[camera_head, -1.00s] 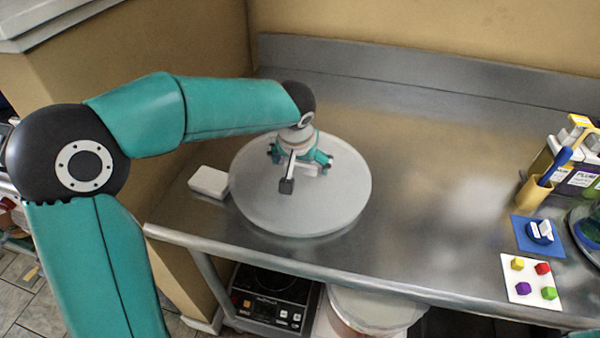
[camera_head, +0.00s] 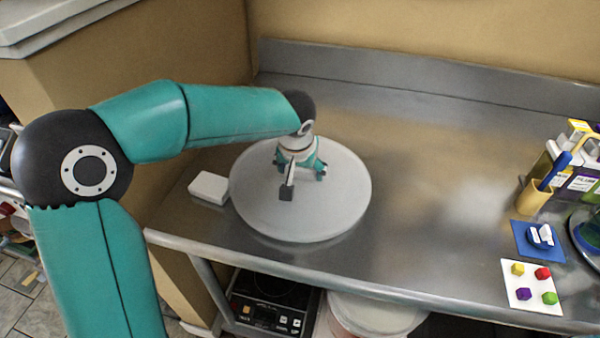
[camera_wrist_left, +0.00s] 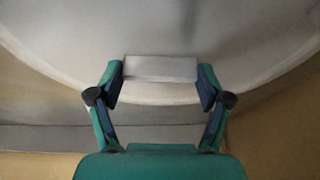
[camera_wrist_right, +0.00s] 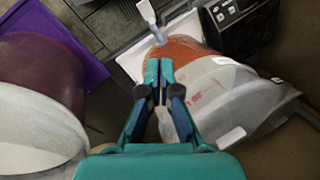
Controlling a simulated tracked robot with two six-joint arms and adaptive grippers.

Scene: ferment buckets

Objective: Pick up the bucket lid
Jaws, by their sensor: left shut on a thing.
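The bucket lid (camera_head: 335,205) is a large pale grey disc, lying flat on the steel table at its left part. My left gripper (camera_head: 300,172) is over the lid's middle, pointing down. In the left wrist view, my left gripper (camera_wrist_left: 160,82) is shut on the lid's pale block-shaped handle (camera_wrist_left: 160,68), one finger at each end. The lid (camera_wrist_left: 160,30) fills the top of that view. My right gripper is out of the head view. In the right wrist view, my right gripper (camera_wrist_right: 159,75) is shut and empty, above a bucket with orange contents (camera_wrist_right: 187,52).
A white block (camera_head: 209,187) lies just left of the lid. At the right are a yellow pen cup (camera_head: 533,198), a blue mat (camera_head: 520,237) and a white card with colored cubes (camera_head: 522,298). The table's middle (camera_head: 440,180) is clear. A cooktop (camera_head: 262,312) stands below.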

